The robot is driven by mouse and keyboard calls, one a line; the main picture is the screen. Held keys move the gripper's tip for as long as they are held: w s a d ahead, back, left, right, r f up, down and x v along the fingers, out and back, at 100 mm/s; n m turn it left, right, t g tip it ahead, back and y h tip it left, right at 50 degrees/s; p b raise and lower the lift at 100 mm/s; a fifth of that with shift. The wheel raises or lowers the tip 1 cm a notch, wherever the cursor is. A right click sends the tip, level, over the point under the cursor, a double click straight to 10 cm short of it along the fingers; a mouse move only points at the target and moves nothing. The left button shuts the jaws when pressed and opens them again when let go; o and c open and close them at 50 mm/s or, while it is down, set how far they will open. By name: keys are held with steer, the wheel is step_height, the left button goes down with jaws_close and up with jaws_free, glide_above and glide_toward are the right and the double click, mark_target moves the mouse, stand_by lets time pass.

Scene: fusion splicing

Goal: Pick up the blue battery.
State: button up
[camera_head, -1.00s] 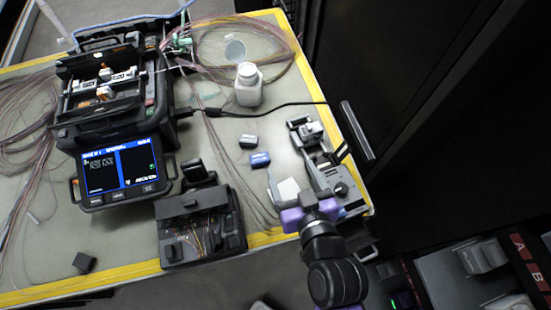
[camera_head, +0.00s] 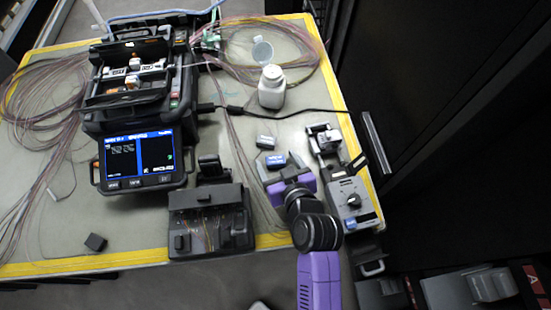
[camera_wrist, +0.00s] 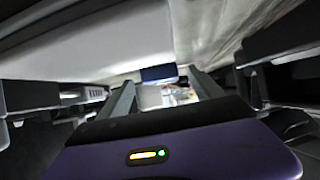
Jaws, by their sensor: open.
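The blue battery (camera_head: 276,160) lies on the grey mat, right of the middle of the work table. In the wrist view the blue battery (camera_wrist: 158,74) shows just beyond the gap between the two fingertips. My gripper (camera_head: 279,166) is open, with its purple body on the near side of the battery and its fingers towards the battery's two ends. The wrist view shows my gripper (camera_wrist: 160,84) with its fingers apart and nothing held. Whether the fingertips touch the battery cannot be told.
A grey battery (camera_head: 265,141) lies just behind the blue one. A white bottle (camera_head: 272,90) stands farther back. A grey tool with a dial (camera_head: 347,188) is close on the right. A black tray (camera_head: 207,218) and the splicer (camera_head: 138,126) are on the left.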

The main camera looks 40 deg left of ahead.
steer(key=shift+c, duration=0.3)
steer(key=c, duration=1.4)
steer(key=shift+r, duration=0.1)
steer(key=shift+c, duration=0.2)
